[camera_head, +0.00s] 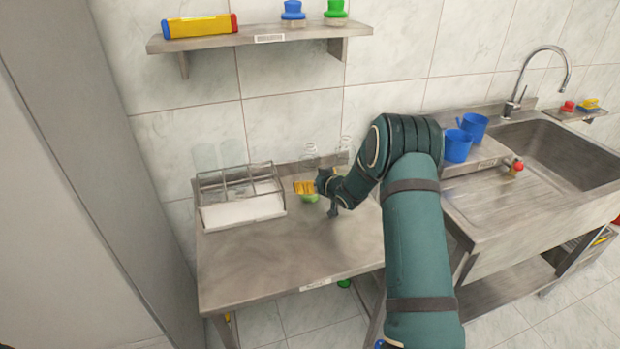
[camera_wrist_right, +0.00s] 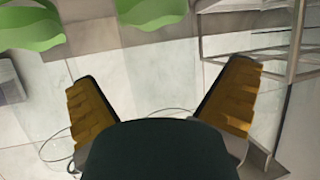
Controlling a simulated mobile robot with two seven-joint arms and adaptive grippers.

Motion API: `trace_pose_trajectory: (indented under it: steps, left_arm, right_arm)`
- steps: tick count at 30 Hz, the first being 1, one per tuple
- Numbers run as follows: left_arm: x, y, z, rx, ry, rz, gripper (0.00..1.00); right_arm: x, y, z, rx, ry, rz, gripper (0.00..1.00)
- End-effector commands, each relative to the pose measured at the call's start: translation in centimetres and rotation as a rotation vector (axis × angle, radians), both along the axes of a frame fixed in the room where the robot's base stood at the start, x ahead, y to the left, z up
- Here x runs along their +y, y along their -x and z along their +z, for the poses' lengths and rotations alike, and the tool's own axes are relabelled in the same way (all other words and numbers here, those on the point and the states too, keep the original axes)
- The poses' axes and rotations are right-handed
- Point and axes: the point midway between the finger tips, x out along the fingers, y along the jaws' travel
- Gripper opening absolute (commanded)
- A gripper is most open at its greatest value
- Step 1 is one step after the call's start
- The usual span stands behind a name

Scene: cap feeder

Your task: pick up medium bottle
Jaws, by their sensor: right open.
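My right gripper (camera_head: 306,187) reaches over the steel table, its yellow fingertips near the back edge beside the rack. In the right wrist view the two yellow fingers (camera_wrist_right: 165,100) stand wide apart. Thin curved outlines of something clear show around the fingers; I cannot tell whether it is a bottle. Two clear glass bottles stand behind my right gripper, one left (camera_head: 309,156) and one right (camera_head: 345,145), partly hidden by it and the arm. I cannot tell which is the medium bottle. A green piece (camera_head: 311,198) shows just under the fingertips. My left gripper is out of view.
A wire-framed rack (camera_head: 240,183) with a white front stands left on the table (camera_head: 262,262). The table's front is clear. A shelf (camera_head: 262,36) hangs above with coloured items. Blue mugs (camera_head: 457,146) and a sink (camera_head: 570,150) are at the right.

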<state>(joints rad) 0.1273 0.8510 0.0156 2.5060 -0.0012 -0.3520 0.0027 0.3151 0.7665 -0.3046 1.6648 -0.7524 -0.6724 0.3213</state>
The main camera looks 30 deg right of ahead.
Motion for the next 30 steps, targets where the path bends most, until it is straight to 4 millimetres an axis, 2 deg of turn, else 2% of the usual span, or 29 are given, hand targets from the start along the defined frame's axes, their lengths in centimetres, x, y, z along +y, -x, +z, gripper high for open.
trace_pose_trajectory:
  steps: [1,6,14,17,18,19,25,26,30]
  left_arm:
    - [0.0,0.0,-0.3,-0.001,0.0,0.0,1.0]
    - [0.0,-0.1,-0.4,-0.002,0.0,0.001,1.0]
    - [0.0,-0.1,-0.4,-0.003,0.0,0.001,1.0]
    - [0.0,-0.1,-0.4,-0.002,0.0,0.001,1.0]
    - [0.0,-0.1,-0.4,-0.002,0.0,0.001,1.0]
    - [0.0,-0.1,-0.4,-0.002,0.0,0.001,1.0]
    - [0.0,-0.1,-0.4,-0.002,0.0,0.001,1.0]
    - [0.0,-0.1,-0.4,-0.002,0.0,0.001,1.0]
    - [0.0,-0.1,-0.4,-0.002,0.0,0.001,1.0]
  right_arm:
    - [0.2,-0.8,-0.3,-0.001,0.002,0.003,1.0]
    - [0.1,-2.3,-0.9,0.0,0.001,0.002,1.0]
    - [0.1,-2.5,-0.9,-0.001,0.001,0.0,1.0]
    - [0.1,-2.5,-0.9,-0.001,0.001,0.0,0.68]
    - [0.1,-2.5,-0.9,-0.001,0.001,0.0,0.54]
    - [0.1,-2.5,-0.9,-0.001,0.001,0.0,0.5]
    - [0.1,-2.5,-0.9,-0.001,0.001,0.0,0.46]
    - [0.1,-2.4,-0.9,-0.001,0.001,0.0,0.42]
    - [0.1,-2.5,-0.9,0.0,0.001,0.0,0.41]
